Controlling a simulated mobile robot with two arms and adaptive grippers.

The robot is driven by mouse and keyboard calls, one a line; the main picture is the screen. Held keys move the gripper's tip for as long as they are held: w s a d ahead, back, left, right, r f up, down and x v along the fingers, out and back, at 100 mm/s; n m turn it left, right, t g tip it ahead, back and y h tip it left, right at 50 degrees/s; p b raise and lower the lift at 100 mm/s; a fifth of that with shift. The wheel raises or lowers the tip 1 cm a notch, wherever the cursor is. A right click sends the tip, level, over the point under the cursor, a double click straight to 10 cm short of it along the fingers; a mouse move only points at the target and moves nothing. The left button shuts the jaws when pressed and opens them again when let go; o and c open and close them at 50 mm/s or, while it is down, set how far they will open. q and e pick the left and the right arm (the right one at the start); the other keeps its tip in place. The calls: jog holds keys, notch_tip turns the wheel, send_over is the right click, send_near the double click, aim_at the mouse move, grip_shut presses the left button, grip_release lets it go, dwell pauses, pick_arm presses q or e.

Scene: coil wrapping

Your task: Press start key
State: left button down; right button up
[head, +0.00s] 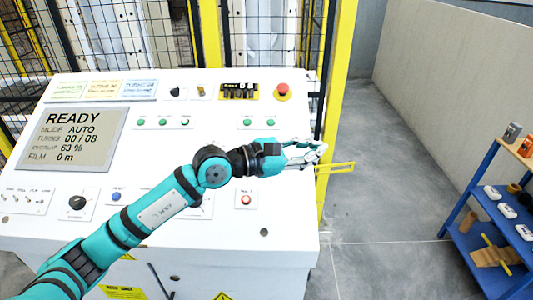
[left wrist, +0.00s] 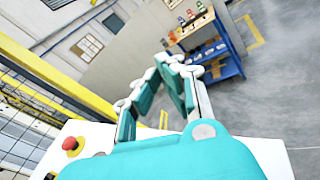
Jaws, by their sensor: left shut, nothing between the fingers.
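The white control console (head: 300,215) fills the left and middle of the head view. Its screen (head: 70,137) reads READY, mode AUTO, turns 00 / 08. Several small green buttons sit on the panel, such as one at upper right (head: 270,121). A blue button (head: 116,196) and a small red button (head: 246,199) sit lower. Labels are too small to read, so I cannot tell which is the start key. My left gripper (head: 319,152) is shut and empty, past the console's right edge; its fingers also show in the left wrist view (left wrist: 167,62). My right gripper is not in view.
A red mushroom button (head: 283,89) stands at the console's upper right. A yellow post (head: 338,100) and mesh fence (head: 265,40) rise behind. A blue shelf (head: 480,195) holding several items is at right. The floor (head: 385,160) between is clear. My left arm covers part of the panel.

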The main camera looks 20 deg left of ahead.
pick_arm(q)
jog(key=w+a+f+m+y, duration=0.1)
jog(key=w+a+m+y, duration=0.2)
jog(key=w+a+y, duration=0.4)
jog(key=a+y, duration=0.1)
jog(key=a, duration=0.4)
jog(key=shift+w+a+f+t, duration=0.2)
jog(key=shift+a+f+t, duration=0.1)
jog(key=shift+f, duration=0.05)
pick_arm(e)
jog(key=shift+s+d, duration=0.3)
pick_arm(q)
jog(key=shift+f, duration=0.1)
jog(key=w+f+b, duration=0.1)
jog(key=f, duration=0.1)
jog(key=w+f+b, duration=0.1)
jog(key=f, duration=0.1)
jog(key=f+b, duration=0.1)
jog(key=f, duration=0.2)
jog(key=shift+w+a+b, duration=0.3)
jog(key=shift+w+a, duration=0.05)
jog(key=shift+w, duration=0.05)
jog(key=shift+w+f+b, duration=0.35)
jog(key=shift+f+b, duration=0.1)
jog(key=shift+b, duration=0.05)
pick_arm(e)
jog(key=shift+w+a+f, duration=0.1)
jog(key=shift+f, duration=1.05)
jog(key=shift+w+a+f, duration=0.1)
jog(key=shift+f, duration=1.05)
